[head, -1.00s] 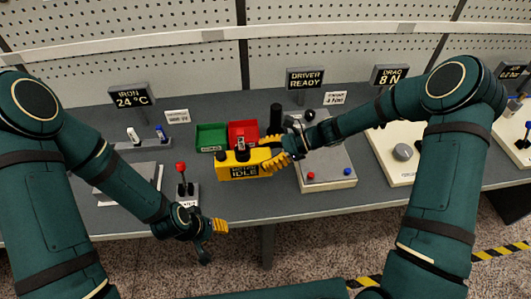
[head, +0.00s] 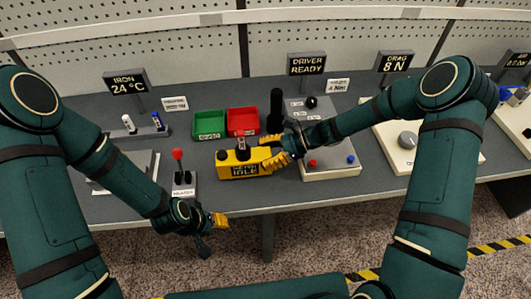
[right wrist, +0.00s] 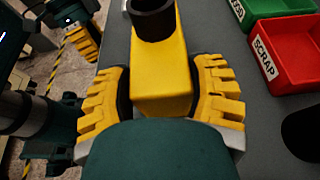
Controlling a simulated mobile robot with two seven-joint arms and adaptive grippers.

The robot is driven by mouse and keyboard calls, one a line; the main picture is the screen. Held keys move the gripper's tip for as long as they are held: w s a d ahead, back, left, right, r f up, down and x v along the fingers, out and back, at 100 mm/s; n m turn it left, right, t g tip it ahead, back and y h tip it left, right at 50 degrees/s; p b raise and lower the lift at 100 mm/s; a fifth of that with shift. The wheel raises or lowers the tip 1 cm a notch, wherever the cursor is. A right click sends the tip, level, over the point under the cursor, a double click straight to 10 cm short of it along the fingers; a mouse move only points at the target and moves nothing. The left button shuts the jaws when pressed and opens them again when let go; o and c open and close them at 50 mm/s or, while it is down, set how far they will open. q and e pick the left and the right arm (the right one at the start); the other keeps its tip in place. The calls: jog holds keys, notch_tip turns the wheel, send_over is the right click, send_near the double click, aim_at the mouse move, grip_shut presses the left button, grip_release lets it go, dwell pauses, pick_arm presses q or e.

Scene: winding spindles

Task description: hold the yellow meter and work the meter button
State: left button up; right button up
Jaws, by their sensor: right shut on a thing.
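The yellow meter (head: 229,171) is a box with a dark display that reads IDLE. Dark and grey parts stand on its top, one a black knob (head: 222,155) at its left end. My right gripper (head: 271,154) is shut on the right end of the meter. In the right wrist view the meter (right wrist: 163,80) sits between both ribbed yellow fingers, with a black round part (right wrist: 152,18) on it. I cannot tell if the meter touches the bench. My left gripper (head: 212,232) is empty at the bench's front edge, apart from the meter; its opening is unclear.
A green bin (head: 209,123) and a red bin (head: 243,121) stand behind the meter. A pale station (head: 330,172) with red and blue buttons stands right. The grey bench (head: 230,198) is clear in front.

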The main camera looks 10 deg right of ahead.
jog(key=shift+f+b, duration=0.4)
jog(key=shift+f, duration=0.15)
dwell(0.8)
jog(key=o, duration=1.4)
jog(key=shift+d, duration=0.1)
jog(key=v, duration=1.1)
jog(key=shift+d+r, duration=0.15)
jog(key=shift+d, duration=0.25)
